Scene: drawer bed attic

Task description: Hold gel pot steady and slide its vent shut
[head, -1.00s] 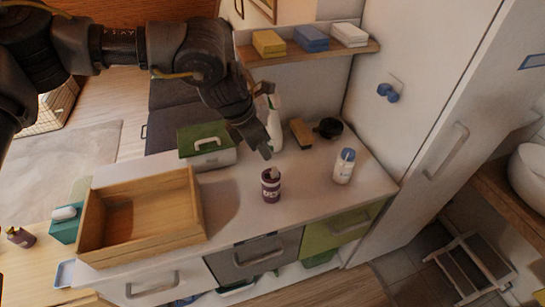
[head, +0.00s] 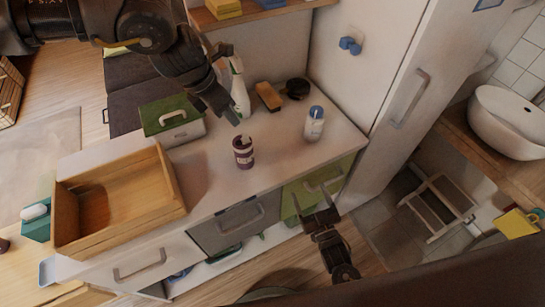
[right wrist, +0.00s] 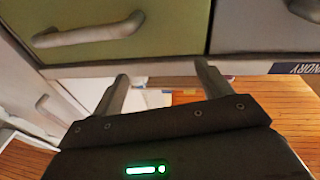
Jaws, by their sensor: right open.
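The gel pot (head: 243,152), a small dark maroon pot with a pale band, stands upright on the counter (head: 215,190) in the head view. Its vent is too small to make out. My left gripper (head: 232,112) points down just above and behind the pot, apart from it; its dark fingers do not show clearly whether they are open. My right gripper (head: 313,203) is open and empty in front of the cabinet, below the counter edge. In the right wrist view its two fingers (right wrist: 168,82) stand apart, facing the drawer fronts, with nothing between them. The pot is not in that view.
A white bottle with a blue cap (head: 314,124) stands right of the pot. A spray bottle (head: 239,90), a brush (head: 268,96) and a black bowl (head: 298,88) stand behind. A wooden tray (head: 165,180) and a green-lidded box (head: 172,120) are left. Counter around the pot is clear.

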